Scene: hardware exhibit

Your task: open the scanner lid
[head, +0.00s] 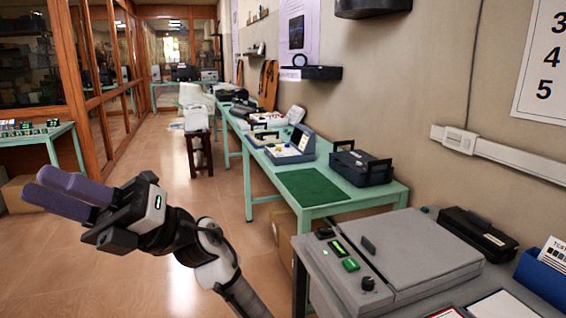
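The scanner (385,285) is a wide, flat grey box on the table at the lower right. Its grey lid (425,247) lies flat and looks closed, with a small dark handle (368,244) standing near its left edge. A control strip with a green display, a green button and dark knobs runs along the scanner's left side. My gripper (48,188), with two purple fingers, is at the left over the open floor, pointing left and far from the scanner. The fingers appear close together with nothing seen held, but their gap is unclear from this angle.
A black device (478,234) lies just behind the scanner's lid, and a blue bin (543,272) holds papers at the right edge. A green table (335,208) with a dark toolbox (360,167) stands beyond. The floor between my gripper and the tables is clear.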

